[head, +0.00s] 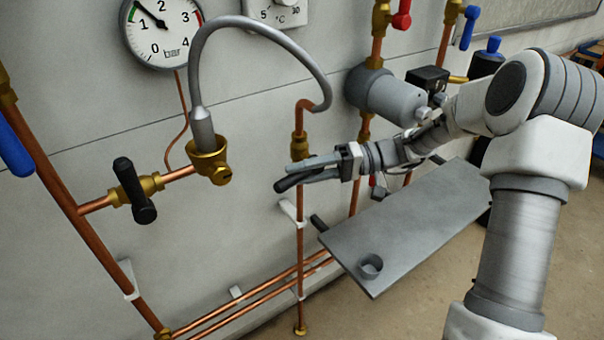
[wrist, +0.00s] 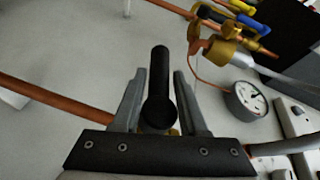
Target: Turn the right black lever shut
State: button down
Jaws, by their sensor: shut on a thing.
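My gripper (head: 282,176) is in front of the vertical copper pipe right of the brass hose fitting. In the wrist view, the right black lever (wrist: 159,75) lies between the two grey fingers of my gripper (wrist: 161,73), which is shut on it. The lever's long part points away from the palm, and its rounded end faces the camera. A bit of brass shows beneath it. In the head view I cannot clearly tell the lever from my fingers. Another black lever (head: 134,190) sits on a brass valve to the left, tilted, apart from my gripper.
A grey hose (head: 262,28) arches above my gripper. A pressure gauge (head: 162,30) is at upper left. A grey shelf (head: 410,225) with a small cup (head: 370,266) is at lower right. A red lever (head: 401,14) and a blue lever (head: 469,27) are at the top.

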jog(key=shift+d+r+m+g+y, duration=0.15)
jog(key=shift+m+y, duration=0.1)
jog(key=shift+y, duration=0.25)
jog(key=shift+a+r+m+g+y, duration=0.15)
jog(key=shift+m+y, duration=0.1)
jog(key=shift+y, duration=0.25)
jog(key=shift+f, duration=0.1)
jog(key=c, duration=0.7)
grip_release()
jog(key=shift+o, duration=0.2)
jog(key=p+v, duration=0.2)
jog(key=v, duration=1.5)
jog(key=shift+d, duration=0.25)
jog(key=shift+f, duration=0.1)
